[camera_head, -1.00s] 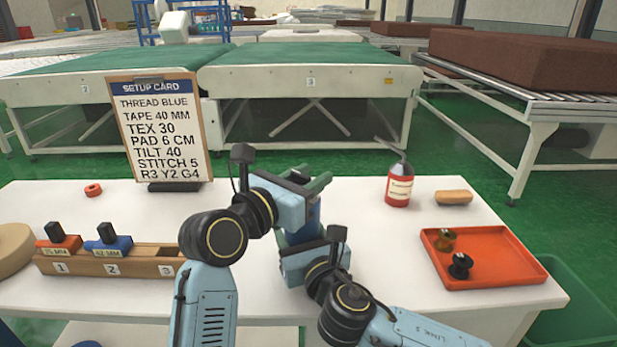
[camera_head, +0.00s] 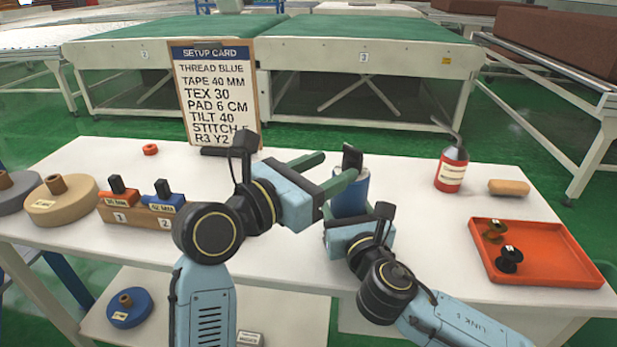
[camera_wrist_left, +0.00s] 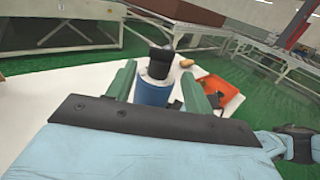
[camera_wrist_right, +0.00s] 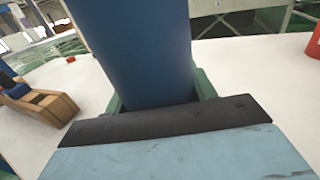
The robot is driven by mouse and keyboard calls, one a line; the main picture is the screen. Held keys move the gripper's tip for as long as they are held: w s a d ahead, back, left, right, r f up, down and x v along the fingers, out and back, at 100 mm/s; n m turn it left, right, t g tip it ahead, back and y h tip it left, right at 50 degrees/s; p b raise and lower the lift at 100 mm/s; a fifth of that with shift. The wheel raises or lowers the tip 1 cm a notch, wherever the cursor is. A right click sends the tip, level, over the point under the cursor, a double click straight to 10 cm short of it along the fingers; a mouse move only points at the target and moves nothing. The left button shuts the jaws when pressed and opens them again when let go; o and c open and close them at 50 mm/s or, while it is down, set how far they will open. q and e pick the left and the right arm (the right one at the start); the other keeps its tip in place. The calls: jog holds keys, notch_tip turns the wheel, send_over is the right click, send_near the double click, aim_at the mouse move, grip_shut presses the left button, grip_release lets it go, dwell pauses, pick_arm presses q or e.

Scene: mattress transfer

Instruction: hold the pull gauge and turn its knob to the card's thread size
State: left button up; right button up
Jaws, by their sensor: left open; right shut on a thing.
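The pull gauge is a blue cylinder (camera_head: 350,193) with a black knob (camera_head: 352,157) on top. My right gripper (camera_head: 350,212) is shut on its blue body and holds it roughly upright above the table. The body also fills the middle of the right wrist view (camera_wrist_right: 140,50). My left gripper (camera_head: 325,171) is open, its green fingers pointing toward the knob. In the left wrist view the knob (camera_wrist_left: 160,60) and body show between and beyond the fingers. Any scale on the gauge is not readable. The setup card (camera_head: 212,95) reads TEX 30.
Wooden rack (camera_head: 150,219) with tape blocks stands at the left, beside tan roll (camera_head: 60,205). A red tray (camera_head: 545,262) with two spools, a red-labelled can (camera_head: 451,170) and a tan block (camera_head: 508,187) are at the right. The table (camera_head: 300,145) behind my grippers is clear.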

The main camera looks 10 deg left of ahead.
jog(key=shift+r, duration=0.1)
pick_arm(q)
jog(key=v, duration=0.3)
jog(key=shift+s+a, duration=0.25)
jog(key=shift+s, duration=0.1)
